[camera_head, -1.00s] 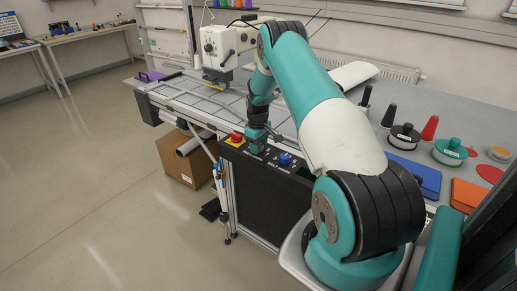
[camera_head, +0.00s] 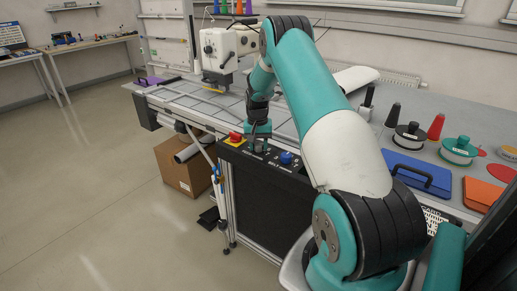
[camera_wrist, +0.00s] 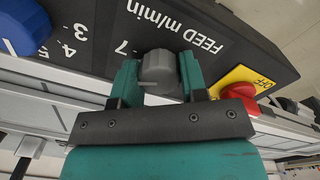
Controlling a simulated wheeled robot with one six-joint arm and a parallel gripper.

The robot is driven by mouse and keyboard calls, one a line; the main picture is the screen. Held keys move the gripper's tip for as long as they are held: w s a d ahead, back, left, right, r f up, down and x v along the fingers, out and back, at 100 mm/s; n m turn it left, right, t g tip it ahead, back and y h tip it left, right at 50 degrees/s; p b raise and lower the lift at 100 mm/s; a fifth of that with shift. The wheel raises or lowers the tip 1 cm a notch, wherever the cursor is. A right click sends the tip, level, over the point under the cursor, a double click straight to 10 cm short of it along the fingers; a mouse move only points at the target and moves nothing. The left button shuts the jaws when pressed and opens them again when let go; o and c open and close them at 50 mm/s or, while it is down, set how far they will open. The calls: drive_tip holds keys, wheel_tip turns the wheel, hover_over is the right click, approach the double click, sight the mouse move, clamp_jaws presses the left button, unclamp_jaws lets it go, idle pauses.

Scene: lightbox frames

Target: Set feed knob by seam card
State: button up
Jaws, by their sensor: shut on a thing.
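The feed knob (camera_wrist: 158,70) is a grey knob on the black control panel (camera_wrist: 215,22), beside the printed words "FEED m/min". A 7 is printed near it; its pointer cannot be read clearly. My gripper (camera_wrist: 157,78) has one finger on each side of the knob and is shut on it.
A red button on a yellow base (camera_head: 235,138) stands left of my gripper, marked "OFF" in the wrist view. A blue knob (camera_head: 286,158) is to the right.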

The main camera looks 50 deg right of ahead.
sight(258, 143)
drive_tip(key=m+b, duration=0.1)
drive_tip(key=m, duration=0.4)
drive_tip(key=shift+d+r, duration=0.1)
drive_tip(key=shift+m+b, duration=0.3)
idle(0.4)
drive_tip(key=o, duration=0.9)
drive_tip(key=r+b, duration=0.2)
drive_tip(key=r, duration=1.5)
drive_tip(key=shift+w+r+b, duration=0.2)
drive_tip(key=shift+b, duration=0.2)
